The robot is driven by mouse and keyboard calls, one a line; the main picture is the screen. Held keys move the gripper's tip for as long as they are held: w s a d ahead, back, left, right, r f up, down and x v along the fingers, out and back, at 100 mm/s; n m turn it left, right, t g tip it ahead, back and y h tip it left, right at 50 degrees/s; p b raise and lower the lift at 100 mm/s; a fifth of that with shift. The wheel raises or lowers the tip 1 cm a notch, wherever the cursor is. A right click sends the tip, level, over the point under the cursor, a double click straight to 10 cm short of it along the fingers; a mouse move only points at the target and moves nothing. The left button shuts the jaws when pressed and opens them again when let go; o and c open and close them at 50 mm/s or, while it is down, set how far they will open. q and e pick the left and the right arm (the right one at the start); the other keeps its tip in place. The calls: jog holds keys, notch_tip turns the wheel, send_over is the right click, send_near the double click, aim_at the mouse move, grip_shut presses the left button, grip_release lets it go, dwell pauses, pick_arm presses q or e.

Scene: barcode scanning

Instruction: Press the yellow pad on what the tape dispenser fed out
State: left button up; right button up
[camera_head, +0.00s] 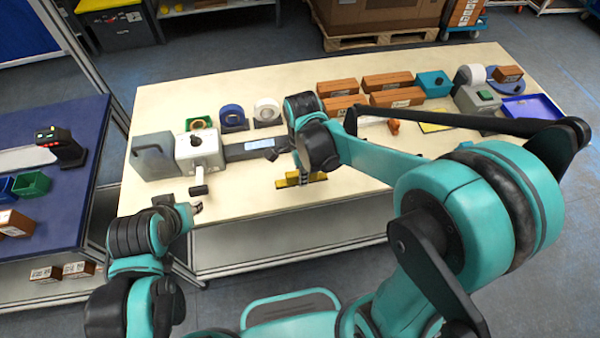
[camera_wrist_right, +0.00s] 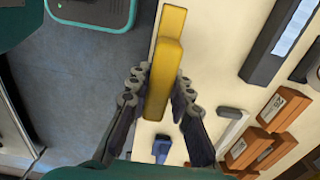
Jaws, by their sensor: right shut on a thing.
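The yellow pad (camera_head: 291,181) is in my right gripper (camera_head: 305,176), above the front part of the cream table. In the right wrist view the pad (camera_wrist_right: 165,75) is a long yellow block between the fingers of my right gripper (camera_wrist_right: 160,82), which is shut on it. A grey machine with a white box (camera_head: 200,150) and a front handle stands at the table's left; a dark bed (camera_head: 250,148) with a pale strip runs right from it. I cannot tell what tape is fed out. My left gripper (camera_head: 196,207) is just in front of the handle; its opening is unclear.
Tape rolls, one blue (camera_head: 232,115) and one white (camera_head: 267,110), stand behind the dark bed. Several brown boxes (camera_head: 388,82) and a blue tray (camera_head: 532,108) are farther right. A blue-topped table (camera_head: 70,210) stands to the left.

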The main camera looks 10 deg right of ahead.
grip_shut()
jog(key=w+a+r, duration=0.1)
jog(key=w+a, duration=0.4)
jog(key=w, duration=0.7)
send_over(260, 145)
jog(key=f, duration=0.1)
jog(key=shift+w+f, duration=0.15)
jog(key=shift+f, duration=2.75)
jog(key=shift+f+b, duration=0.55)
jog(key=shift+f, duration=0.1)
notch_tip(260, 145, up, 7)
jog(key=p, duration=0.4)
